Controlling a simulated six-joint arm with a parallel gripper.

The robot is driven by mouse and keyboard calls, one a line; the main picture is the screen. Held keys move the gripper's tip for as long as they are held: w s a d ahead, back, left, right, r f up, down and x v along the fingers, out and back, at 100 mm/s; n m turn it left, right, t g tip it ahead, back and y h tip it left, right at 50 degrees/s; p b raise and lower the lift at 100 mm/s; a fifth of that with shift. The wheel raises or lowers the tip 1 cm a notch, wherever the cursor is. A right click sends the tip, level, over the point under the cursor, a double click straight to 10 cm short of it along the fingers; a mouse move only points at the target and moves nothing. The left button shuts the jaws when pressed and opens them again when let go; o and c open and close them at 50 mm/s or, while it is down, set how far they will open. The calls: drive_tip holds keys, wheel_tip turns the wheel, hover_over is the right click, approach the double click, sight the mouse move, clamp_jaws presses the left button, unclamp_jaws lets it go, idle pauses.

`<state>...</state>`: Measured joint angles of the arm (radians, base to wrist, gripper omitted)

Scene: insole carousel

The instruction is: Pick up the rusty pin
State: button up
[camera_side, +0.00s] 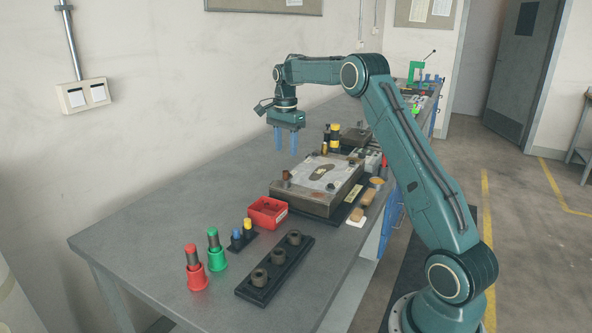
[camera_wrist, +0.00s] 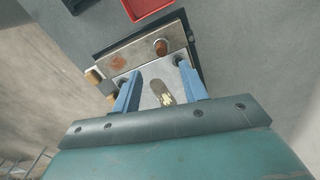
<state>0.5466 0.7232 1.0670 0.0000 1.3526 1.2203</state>
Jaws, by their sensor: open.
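The rusty pin (camera_side: 285,175) is a short brown cylinder standing upright at the near left corner of the steel die plate (camera_side: 316,206). In the wrist view the rusty pin (camera_wrist: 160,46) shows from above as a brown round top near the plate's edge. My gripper (camera_side: 286,152) hangs above the plate with blue fingers pointing down, apart and empty, clear of the pin. In the wrist view my gripper (camera_wrist: 159,76) is open, and the pin lies beyond the fingertips. A dark insole shape (camera_side: 321,172) marks the plate's pale top.
A red bin (camera_side: 268,212) sits beside the die. In front are a black block with bushings (camera_side: 277,265), a red holder (camera_side: 196,277) and a green holder (camera_side: 217,260) with pins. Black-and-yellow posts (camera_side: 334,135) stand behind. The left of the bench is clear.

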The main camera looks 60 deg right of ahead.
sight(286, 171)
drive_tip(key=shift+f, duration=1.35)
drive_tip(key=shift+w+f, duration=0.15)
drive_tip(key=shift+f, duration=2.4)
clamp_jaws()
